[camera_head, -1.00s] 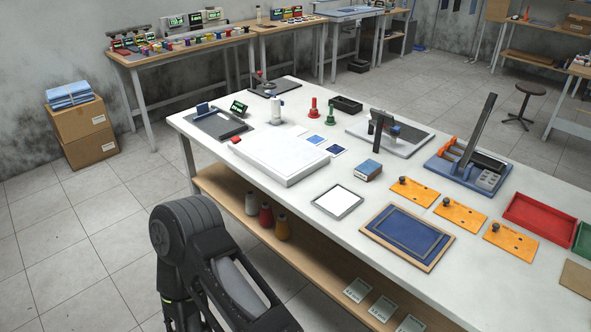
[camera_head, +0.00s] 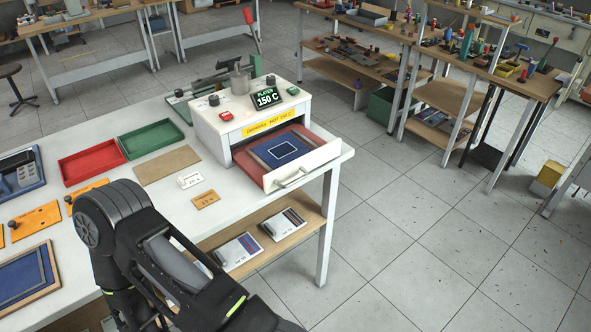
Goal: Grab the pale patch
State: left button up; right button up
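I cannot make out a patch that is clearly pale in this view. The nearest match is a square with a pale outline (camera_head: 283,149) on dark blue cloth (camera_head: 262,152) inside the open drawer (camera_head: 318,157) of a white heated press (camera_head: 215,133). The square's inside looks dark blue. A black arm of mine (camera_head: 150,255) crosses the lower left, in front of the table. Neither gripper shows in the view.
The press display (camera_head: 268,97) reads 150 C. A red tray (camera_head: 92,162), a green tray (camera_head: 151,138) and a tan board (camera_head: 167,165) lie left of the press. The drawer sticks out near the table's right end. Open floor (camera_head: 440,220) lies to the right.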

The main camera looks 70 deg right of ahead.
aim_at(187, 182)
jog(key=z, duration=2.7)
